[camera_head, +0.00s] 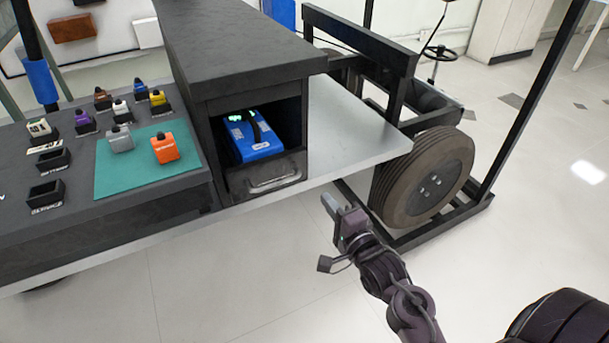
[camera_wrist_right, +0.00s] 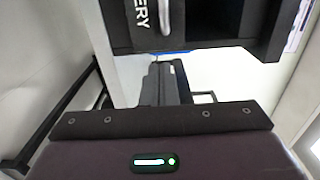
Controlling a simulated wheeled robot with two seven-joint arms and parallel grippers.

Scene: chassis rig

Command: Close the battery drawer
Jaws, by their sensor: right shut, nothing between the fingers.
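The battery drawer (camera_head: 292,166) is a dark tray with a low front and a silver bar handle (camera_head: 274,177), in the lower opening of a black housing (camera_head: 250,62). A blue battery (camera_head: 262,146) with a dark strap lies in it, visible above the front. Its front looks near the housing's front face; I cannot tell exactly how far out it is. My right gripper (camera_head: 329,204) is shut and empty, apart from the handle, to its lower right. In the right wrist view the gripper (camera_wrist_right: 168,82) shows below the drawer front (camera_wrist_right: 121,22) and handle (camera_wrist_right: 166,14). My left gripper is out of view.
A teal mat (camera_head: 128,178) with a grey and an orange block lies left of the housing, among several small coloured blocks. A grey bench edge (camera_head: 350,150) juts out right of the housing. A wheel (camera_head: 425,182) on a black frame stands further right. The floor in front is clear.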

